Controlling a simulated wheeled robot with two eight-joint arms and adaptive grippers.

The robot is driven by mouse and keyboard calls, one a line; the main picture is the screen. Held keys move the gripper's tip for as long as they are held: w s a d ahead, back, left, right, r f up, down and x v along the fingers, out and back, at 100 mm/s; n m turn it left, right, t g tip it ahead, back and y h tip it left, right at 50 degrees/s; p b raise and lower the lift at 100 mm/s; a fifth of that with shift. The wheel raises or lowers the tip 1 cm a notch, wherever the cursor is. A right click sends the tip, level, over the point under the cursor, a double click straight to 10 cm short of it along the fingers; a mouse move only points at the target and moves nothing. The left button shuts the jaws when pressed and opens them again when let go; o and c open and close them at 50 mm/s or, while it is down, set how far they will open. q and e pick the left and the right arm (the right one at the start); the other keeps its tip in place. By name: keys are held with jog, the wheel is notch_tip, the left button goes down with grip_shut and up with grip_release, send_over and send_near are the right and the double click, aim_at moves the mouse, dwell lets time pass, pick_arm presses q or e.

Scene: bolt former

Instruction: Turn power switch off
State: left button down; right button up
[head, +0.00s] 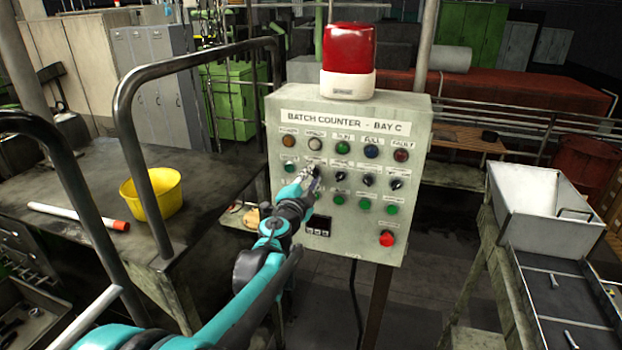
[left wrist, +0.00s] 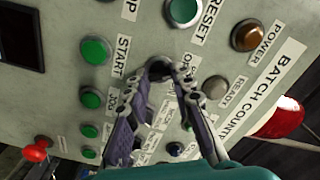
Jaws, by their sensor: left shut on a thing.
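The grey control panel (head: 420,130), titled "BATCH COUNTER - BAY C", stands upright in the middle of the head view. My left gripper (head: 314,175) reaches its second row from the left. In the left wrist view its fingers (left wrist: 160,72) come together on a dark switch knob (left wrist: 158,66), beside a partly hidden label that seems to show "OFF". The fingers cover much of the knob, and its exact angle cannot be told. The orange power lamp (left wrist: 248,32) is above it on the panel, and it shows at the upper left in the head view (head: 288,141). My right gripper is not in view.
Other dark knobs (head: 368,180) and green buttons (head: 364,204) sit close by, with a red button (head: 387,239) below. A red beacon (head: 348,60) tops the panel. A metal rail (head: 200,60) and a bench with a yellow bowl (head: 152,194) stand at left.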

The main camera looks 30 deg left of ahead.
pick_arm(q)
jog(key=c, duration=1.3)
grip_release()
jog(key=v, duration=1.2)
jog(key=s+d+f+n+g+y+b, duration=0.1)
jog(key=s+d+f+n+g+b, duration=0.15)
jog(key=f+b, duration=0.5)
jog(key=s+d+f+n+g+b, duration=0.15)
jog(key=f+n+b, duration=0.25)
jog(key=f, duration=0.6)
jog(key=s+d+f+n+g+y+b, duration=0.1)
jog(key=s+f+n+b, duration=0.2)
jog(key=f+b, duration=0.35)
jog(key=s+d+f+g+h+b, duration=0.2)
jog(key=s+d+f, duration=0.1)
jog(key=f, duration=0.4)
jog(key=s+d+f+g+h+b, duration=0.1)
jog(key=s+d+f+h+b, duration=0.1)
jog(key=d+f, duration=0.4)
jog(key=s+d+f+g+h+b, duration=0.2)
jog(key=s+d+f+b, duration=0.1)
jog(key=f, duration=0.4)
jog(key=shift+s+d+f+g, duration=0.3)
jog(key=shift+s+d+f, duration=0.1)
jog(key=shift+s+d, duration=0.55)
